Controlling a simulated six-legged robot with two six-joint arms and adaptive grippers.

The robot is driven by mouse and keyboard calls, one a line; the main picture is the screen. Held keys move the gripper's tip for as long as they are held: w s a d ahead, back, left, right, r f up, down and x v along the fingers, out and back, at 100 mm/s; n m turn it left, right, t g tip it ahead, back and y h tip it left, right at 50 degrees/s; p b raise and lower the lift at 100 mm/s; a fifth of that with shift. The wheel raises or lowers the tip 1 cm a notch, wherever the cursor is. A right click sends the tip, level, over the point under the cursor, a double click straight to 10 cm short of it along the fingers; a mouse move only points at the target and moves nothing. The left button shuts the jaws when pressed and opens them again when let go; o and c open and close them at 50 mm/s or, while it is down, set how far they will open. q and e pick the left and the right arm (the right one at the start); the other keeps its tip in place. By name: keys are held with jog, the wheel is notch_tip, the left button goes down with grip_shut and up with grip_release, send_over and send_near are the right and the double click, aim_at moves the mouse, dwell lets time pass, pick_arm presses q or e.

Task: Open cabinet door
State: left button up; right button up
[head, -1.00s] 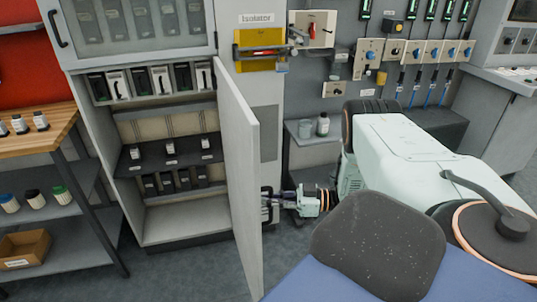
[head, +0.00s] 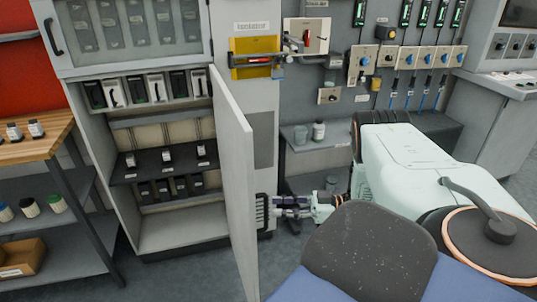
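The cabinet (head: 180,236) stands left of centre. Its lower door (head: 236,190) is swung out wide, showing shelves with small dark containers inside. My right gripper (head: 268,210) is at the outer face of the door, low near its free edge, seemingly beside or touching it. Part of the gripper is small and dark, and I cannot tell whether its fingers are open or shut, or whether they hold a handle. The door's handle is not clearly visible. My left gripper is not in view.
The upper glass door (head: 130,38) of the cabinet is shut. A wooden-topped bench (head: 40,145) with bottles stands at the left. A yellow isolator box (head: 256,58) is on the wall behind the door. Grey floor is free in front of the cabinet.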

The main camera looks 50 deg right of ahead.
jog(key=v, duration=0.7)
jog(key=shift+d, duration=0.15)
dwell(0.3)
